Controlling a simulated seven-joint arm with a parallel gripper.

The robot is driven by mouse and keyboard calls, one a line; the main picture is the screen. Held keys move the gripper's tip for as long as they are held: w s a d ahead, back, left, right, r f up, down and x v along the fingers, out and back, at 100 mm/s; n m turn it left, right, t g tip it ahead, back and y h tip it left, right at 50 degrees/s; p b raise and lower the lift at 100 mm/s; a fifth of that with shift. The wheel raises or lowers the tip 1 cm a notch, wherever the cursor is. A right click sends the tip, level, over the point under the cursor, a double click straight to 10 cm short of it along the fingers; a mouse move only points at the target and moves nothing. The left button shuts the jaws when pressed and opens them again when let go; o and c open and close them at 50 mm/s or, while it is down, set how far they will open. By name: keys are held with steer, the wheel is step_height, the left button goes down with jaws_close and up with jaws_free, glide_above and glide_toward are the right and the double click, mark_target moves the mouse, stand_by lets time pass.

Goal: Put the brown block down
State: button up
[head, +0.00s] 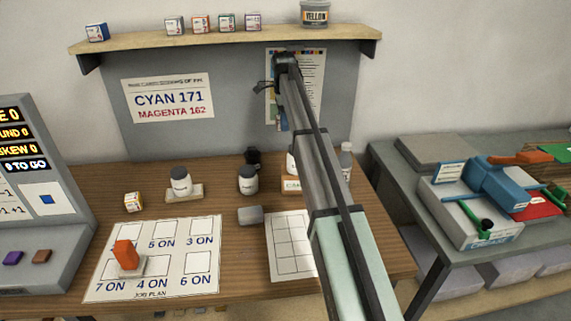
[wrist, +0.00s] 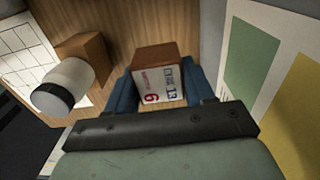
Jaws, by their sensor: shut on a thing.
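The brown block (wrist: 158,54) shows in the wrist view, with a white label reading cyan 13 and magenta 6 on the face toward the camera. My gripper (wrist: 163,84) is shut on it, a blue finger on each side. In the head view my arm hides the block; blue of my gripper (head: 283,119) shows in front of the back panel poster. I cannot tell whether the block touches the table.
A white grid sheet (head: 289,246) lies on the wooden table (head: 238,285). The job plan sheet (head: 178,233) holds an orange item (head: 126,254). A grey block (head: 250,215) lies between the sheets.

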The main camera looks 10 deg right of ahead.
steer(key=f, duration=0.2)
steer(key=d+f, duration=0.1)
steer(key=f, duration=0.1)
steer(key=shift+s+d, duration=0.1)
steer(key=shift+f, duration=5.5)
steer(key=shift+f, duration=0.15)
steer(key=o, duration=1)
step_height(320, 180, up, 12)
steer(key=shift+r, duration=0.15)
